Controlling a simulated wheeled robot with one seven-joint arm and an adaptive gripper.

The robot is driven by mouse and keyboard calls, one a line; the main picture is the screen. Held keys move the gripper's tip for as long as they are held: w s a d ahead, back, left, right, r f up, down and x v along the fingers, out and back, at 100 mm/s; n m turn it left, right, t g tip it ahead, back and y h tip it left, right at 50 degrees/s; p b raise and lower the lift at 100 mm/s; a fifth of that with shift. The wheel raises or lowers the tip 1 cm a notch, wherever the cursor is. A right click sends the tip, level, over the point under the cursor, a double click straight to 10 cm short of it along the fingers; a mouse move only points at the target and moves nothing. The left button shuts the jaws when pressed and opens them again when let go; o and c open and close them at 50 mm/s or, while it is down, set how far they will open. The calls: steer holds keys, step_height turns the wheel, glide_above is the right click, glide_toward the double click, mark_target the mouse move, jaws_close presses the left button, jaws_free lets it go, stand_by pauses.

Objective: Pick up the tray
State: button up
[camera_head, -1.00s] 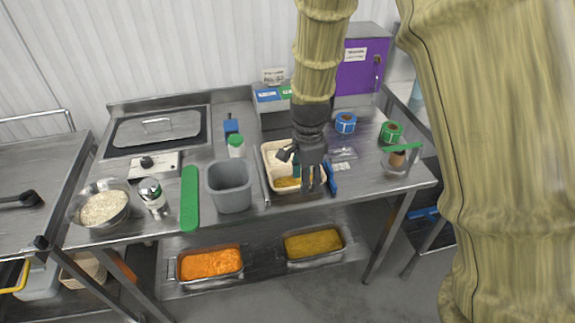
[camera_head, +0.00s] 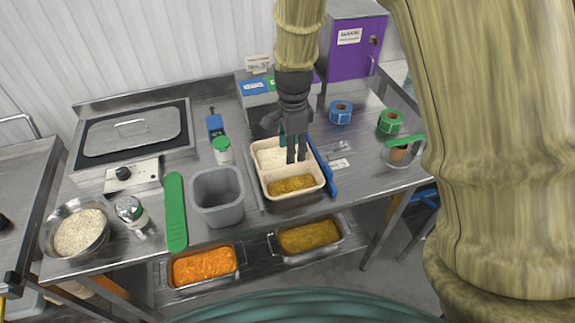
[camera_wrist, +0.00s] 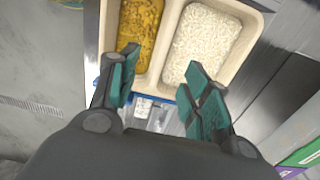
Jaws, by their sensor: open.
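The tray (camera_head: 263,182) is a beige two-compartment tray near the middle of the steel table. One compartment holds white rice (camera_wrist: 206,45), the other a yellow-brown food (camera_head: 291,185). My gripper (camera_head: 293,155) is over the tray, its fingers pointing down above the rice side in the head view. In the wrist view my gripper (camera_wrist: 158,85) shows its teal fingers spread apart with nothing held between them; the tray (camera_wrist: 172,32) lies beyond the fingertips. I cannot tell whether a finger touches the tray. The arm hides part of the tray's far edge.
A blue-edged item (camera_head: 323,168) lies along the tray's right side. Tape rolls (camera_head: 341,113) and a purple box (camera_head: 355,50) are behind right.

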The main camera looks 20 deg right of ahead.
mark_target(288, 167)
steer(key=f, duration=0.2)
steer(key=a+f, duration=0.1)
steer(key=shift+w, duration=0.35)
steer(key=shift+f+p, duration=0.25)
steer(key=shift+p, duration=0.05)
steer(key=shift+s+d, duration=0.15)
steer(key=shift+s, duration=0.1)
steer(key=shift+a+f+p, duration=0.25)
steer(key=shift+f+p, duration=0.45)
steer(key=shift+f, duration=0.2)
step_height(288, 167, down, 2)
steer(key=shift+f+p, duration=0.1)
steer(key=shift+p, duration=0.45)
steer(key=shift+f, duration=0.7)
steer(key=shift+c, duration=0.2)
jaws_close()
